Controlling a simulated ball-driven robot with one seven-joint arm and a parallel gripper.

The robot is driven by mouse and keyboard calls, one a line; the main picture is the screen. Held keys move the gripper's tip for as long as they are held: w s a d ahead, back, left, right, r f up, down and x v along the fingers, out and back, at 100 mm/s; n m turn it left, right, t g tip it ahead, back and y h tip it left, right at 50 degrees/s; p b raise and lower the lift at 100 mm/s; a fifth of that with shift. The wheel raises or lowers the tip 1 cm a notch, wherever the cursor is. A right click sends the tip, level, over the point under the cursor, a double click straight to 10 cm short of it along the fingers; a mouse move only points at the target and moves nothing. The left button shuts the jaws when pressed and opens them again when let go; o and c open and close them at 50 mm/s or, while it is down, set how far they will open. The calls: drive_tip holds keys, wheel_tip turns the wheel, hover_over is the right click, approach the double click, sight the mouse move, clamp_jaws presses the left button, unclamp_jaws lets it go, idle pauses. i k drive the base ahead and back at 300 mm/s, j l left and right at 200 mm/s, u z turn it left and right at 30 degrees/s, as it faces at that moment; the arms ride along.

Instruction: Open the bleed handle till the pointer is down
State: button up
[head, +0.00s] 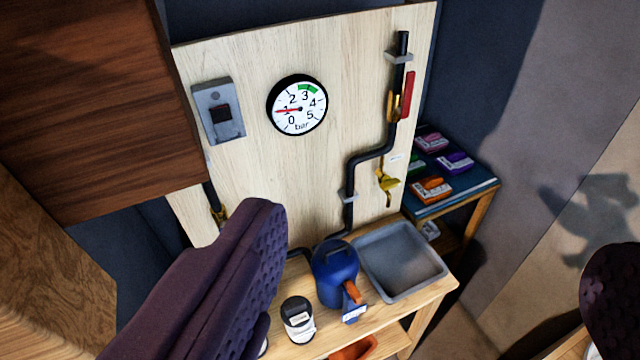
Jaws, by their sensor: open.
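The round pressure gauge (297,105) is on the pale board; its red pointer points left, at about 1 bar, outside the green band near 3. A red lever (408,95) stands upright beside a brass valve (395,106) on the black pipe. Lower down, a yellow tap (387,182) sits beside a small white label. I cannot tell for sure which of these is the bleed handle. My gripper (438,240) is open and empty, with dark padded fingers wide apart in the foreground. The left finger hides part of the board's lower left and the bench.
A grey tray (400,262), a blue can (335,272) and a black-lidded jar (298,318) are on the bench below the board. A switch box (218,112) is left of the gauge. A wooden cabinet (90,100) overhangs at left. A side shelf (455,198) holds coloured boxes.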

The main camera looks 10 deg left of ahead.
sight(387, 183)
drive_tip(key=i+j, duration=0.2)
drive_tip(key=i, duration=0.35)
drive_tip(key=i+j+u, duration=0.1)
drive_tip(key=i, duration=0.4)
drive_tip(key=j, duration=0.1)
